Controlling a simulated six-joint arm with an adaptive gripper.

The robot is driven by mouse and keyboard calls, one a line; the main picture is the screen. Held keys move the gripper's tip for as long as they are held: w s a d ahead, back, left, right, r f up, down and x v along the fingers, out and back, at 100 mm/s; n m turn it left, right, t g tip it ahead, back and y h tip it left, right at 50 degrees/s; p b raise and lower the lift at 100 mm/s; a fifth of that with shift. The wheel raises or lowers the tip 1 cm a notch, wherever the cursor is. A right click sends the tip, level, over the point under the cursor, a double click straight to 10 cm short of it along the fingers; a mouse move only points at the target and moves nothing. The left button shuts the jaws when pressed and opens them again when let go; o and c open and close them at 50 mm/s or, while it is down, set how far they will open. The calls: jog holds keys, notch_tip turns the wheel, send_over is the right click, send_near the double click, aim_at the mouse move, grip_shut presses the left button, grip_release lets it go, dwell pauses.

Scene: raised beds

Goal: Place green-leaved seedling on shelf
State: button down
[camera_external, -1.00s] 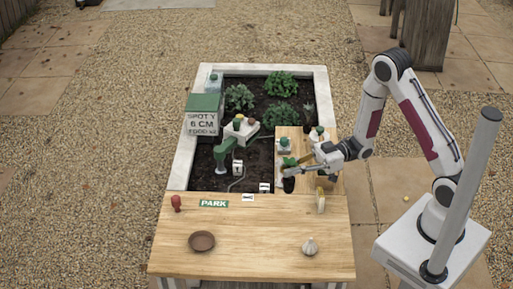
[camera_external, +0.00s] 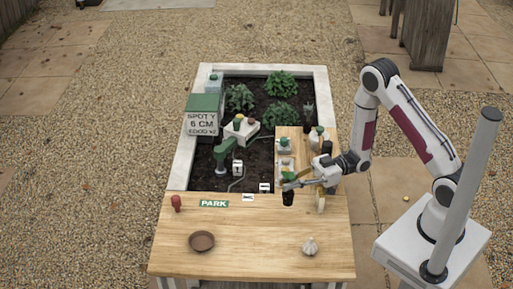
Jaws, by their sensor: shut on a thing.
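A small green-leaved seedling in a dark pot (camera_external: 288,198) is held in my gripper (camera_external: 290,185), whose fingers are shut on it. It is at the back edge of the wooden table, near the raised bed's right side. Its green leaves show just above the fingers. I cannot tell whether the pot touches the wood. The wooden shelf board (camera_external: 291,133) lies over the right part of the bed, behind the gripper, and is partly hidden by my arm.
The table (camera_external: 255,240) carries a brown saucer (camera_external: 202,241), a garlic bulb (camera_external: 310,246), a red object (camera_external: 176,203) and a PARK sign (camera_external: 214,204). A yellowish upright item (camera_external: 321,203) stands right of the pot. A green sprayer-like tool (camera_external: 222,154) stands in the bed. The table's middle is clear.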

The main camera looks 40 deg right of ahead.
aim_at(289, 195)
jog(key=shift+f, duration=2.1)
jog(key=shift+f, duration=0.35)
